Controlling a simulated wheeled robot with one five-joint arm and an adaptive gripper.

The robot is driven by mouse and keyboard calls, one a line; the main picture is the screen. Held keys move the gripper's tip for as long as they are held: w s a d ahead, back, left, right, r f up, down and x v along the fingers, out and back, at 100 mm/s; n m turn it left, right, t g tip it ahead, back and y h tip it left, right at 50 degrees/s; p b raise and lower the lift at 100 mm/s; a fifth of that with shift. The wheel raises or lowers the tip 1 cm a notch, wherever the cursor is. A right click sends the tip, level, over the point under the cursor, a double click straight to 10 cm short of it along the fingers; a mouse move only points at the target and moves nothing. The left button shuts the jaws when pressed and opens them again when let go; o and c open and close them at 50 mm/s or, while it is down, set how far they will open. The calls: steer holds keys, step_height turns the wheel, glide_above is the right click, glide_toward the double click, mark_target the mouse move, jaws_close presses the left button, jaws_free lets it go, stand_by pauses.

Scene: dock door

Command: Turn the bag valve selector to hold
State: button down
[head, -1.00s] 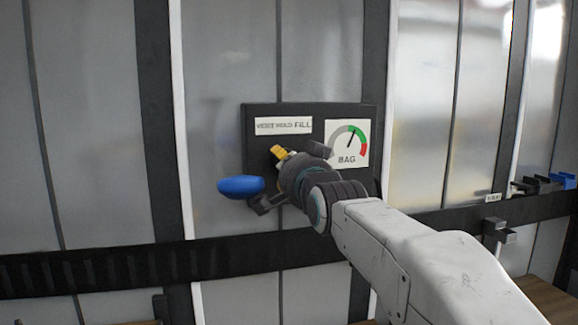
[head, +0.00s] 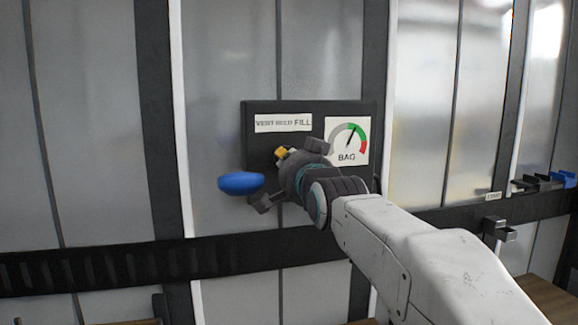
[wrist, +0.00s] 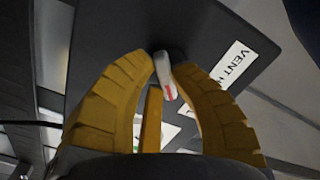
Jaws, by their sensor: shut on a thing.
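The valve panel (head: 258,115) is a dark plate on the door, with a VENT HOLD FILL label (head: 284,123) at its upper left. A BAG gauge (head: 347,141) is at its right, its needle near the top at the green. My gripper (head: 281,153) is at the panel below the label, hiding the selector in the head view. In the wrist view my gripper's yellow fingers (wrist: 164,66) are shut on the selector (wrist: 167,88), a pale lever with a red mark. I cannot tell which word the selector points to.
A blue oval knob (head: 241,184) sticks out just left of my gripper. A dark rail (head: 90,268) crosses the door below the panel. Brackets and a blue-topped fixture (head: 545,182) are at the far right.

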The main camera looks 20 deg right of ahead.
steer(key=n+b, duration=0.4)
steer(key=n, duration=0.5)
steer(key=shift+d, duration=0.2)
steer(key=shift+n, duration=0.3)
stand_by(0.3)
steer(key=c, duration=1.1)
jaws_free()
steer(key=shift+r, duration=0.1)
steer(key=shift+o, duration=0.2)
steer(key=shift+s, duration=0.1)
steer(key=s, duration=1.1)
steer(key=shift+s, duration=0.4)
